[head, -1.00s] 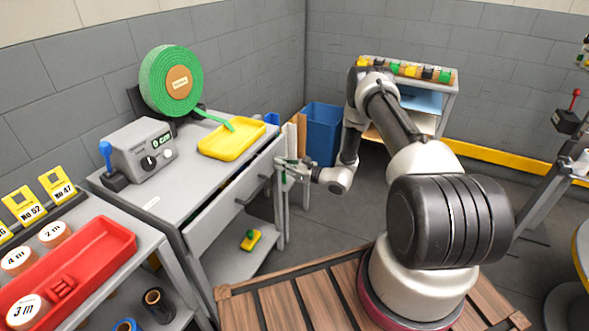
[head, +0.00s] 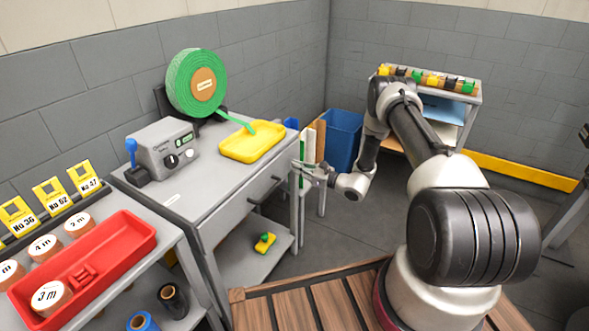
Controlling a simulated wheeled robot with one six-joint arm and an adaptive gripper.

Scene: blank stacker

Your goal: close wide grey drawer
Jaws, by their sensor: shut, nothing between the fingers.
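The wide grey drawer (head: 238,208) is under the top of the grey workbench (head: 190,205), with two dark handles on its front. Its front looks flush or nearly flush with the bench; a small gap cannot be ruled out. My gripper (head: 301,168) is shut and empty, just off the right end of the drawer front, near the bench's right corner. I cannot tell whether it touches the bench.
On the bench are a yellow tray (head: 252,142), a green tape roll (head: 181,82) and a grey device (head: 160,150) with a blue lever. A blue bin (head: 343,138) and upright boards stand behind my gripper. A red tray (head: 120,243) is at left.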

